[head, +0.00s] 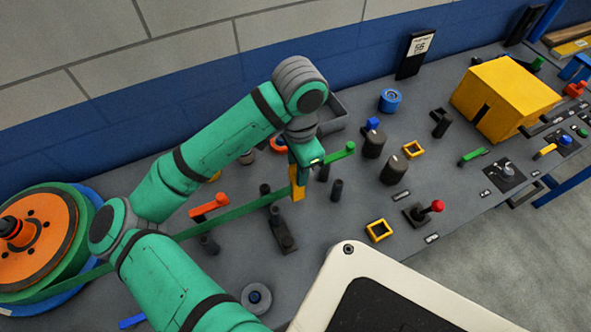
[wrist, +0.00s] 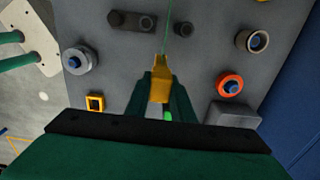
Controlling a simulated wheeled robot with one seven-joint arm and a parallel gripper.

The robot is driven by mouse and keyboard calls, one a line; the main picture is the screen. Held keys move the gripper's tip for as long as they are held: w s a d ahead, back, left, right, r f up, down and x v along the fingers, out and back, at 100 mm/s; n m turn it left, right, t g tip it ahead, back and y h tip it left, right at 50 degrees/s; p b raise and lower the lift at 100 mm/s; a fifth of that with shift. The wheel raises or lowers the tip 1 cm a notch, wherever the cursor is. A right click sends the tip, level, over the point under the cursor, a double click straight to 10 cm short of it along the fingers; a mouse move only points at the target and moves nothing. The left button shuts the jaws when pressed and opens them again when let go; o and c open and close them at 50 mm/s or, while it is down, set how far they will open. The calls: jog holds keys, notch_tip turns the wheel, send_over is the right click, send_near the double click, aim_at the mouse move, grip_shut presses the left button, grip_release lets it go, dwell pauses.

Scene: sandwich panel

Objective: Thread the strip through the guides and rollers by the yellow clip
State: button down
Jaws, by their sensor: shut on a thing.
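The yellow clip (head: 297,187) hangs below my gripper (head: 301,168), above the grey panel. In the wrist view my gripper (wrist: 160,94) is shut on the yellow clip (wrist: 159,76), between its green fingers. The green strip (head: 232,214) runs from the orange and green reel (head: 38,240) at the left to the clip. In the wrist view the strip (wrist: 165,38) is a thin line going up from the clip. Black posts (head: 336,190) and a dark guide block (head: 283,236) stand close around the clip. Dark rollers (head: 393,169) stand to the right. How the strip passes the nearer posts is unclear.
Yellow square frames (head: 378,230), a red-knobbed lever (head: 436,207) and a yellow box (head: 505,97) are to the right. An orange lever (head: 209,207) is at the left. A blue wall (head: 200,120) borders the back. A pale-rimmed dark panel (head: 345,250) covers the lower right.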

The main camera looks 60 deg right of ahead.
jog(key=s+d, duration=0.4)
jog(key=d, duration=0.3)
jog(key=shift+s, duration=0.3)
dwell(0.8)
jog(key=s+d, duration=0.5)
jog(key=d, duration=0.2)
jog(key=shift+d, duration=0.2)
dwell(1.2)
jog(key=shift+s+d, duration=0.1)
jog(key=shift+s, duration=0.05)
jog(key=s+d, duration=0.4)
jog(key=d, duration=0.3)
jog(key=shift+s+d, duration=0.15)
jog(key=shift+s, duration=0.15)
dwell(1.0)
dwell(0.4)
